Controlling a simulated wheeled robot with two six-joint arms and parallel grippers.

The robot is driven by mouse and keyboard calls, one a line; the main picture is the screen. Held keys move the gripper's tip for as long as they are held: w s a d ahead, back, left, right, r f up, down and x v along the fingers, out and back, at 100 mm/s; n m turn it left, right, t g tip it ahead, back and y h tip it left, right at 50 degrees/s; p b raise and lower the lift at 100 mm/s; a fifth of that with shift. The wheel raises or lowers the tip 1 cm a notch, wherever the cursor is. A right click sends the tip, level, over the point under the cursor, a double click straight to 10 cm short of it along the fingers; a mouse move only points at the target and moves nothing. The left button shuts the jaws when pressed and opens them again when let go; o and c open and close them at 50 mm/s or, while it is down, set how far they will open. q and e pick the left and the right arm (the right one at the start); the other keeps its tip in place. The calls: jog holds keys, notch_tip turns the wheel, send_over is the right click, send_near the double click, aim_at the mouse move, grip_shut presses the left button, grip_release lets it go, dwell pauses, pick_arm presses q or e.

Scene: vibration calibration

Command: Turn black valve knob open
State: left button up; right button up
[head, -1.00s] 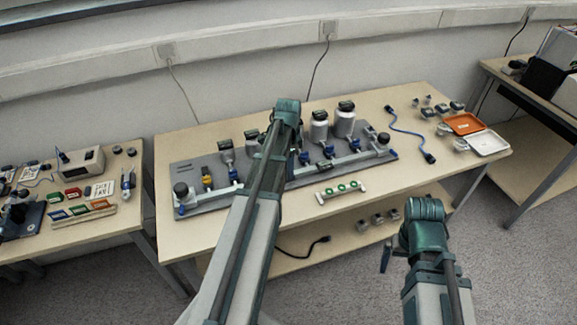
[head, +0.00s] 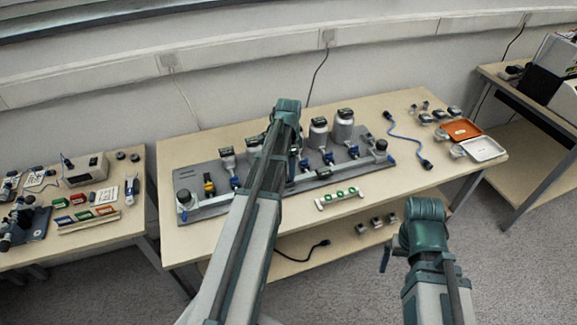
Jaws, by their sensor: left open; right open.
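A grey board (head: 215,163) on the middle table carries a pipe rig. A black knob (head: 183,196) stands at its left end and another black knob (head: 381,145) at its right end. I cannot tell which one the task means. My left arm reaches over the board's middle. My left gripper (head: 300,150) is mostly hidden by that arm, apart from both knobs. My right gripper (head: 386,259) is open in front of the table, low and away from the rig; little of its fingers shows.
Silver canisters (head: 343,126) stand at the board's back. A white holder with green rings (head: 339,197) lies in front. A blue cable (head: 405,137), an orange tray (head: 461,130) and a white tray (head: 483,149) are to the right. A cluttered side table (head: 100,230) stands left.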

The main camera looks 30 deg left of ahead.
pick_arm(q)
notch_tip(320, 180, up, 10)
jog(key=p, duration=0.9)
jog(key=shift+r, duration=0.2)
jog(key=shift+f, duration=0.1)
notch_tip(320, 180, down, 13)
jog(key=b, duration=1.3)
jog(key=shift+f, duration=0.1)
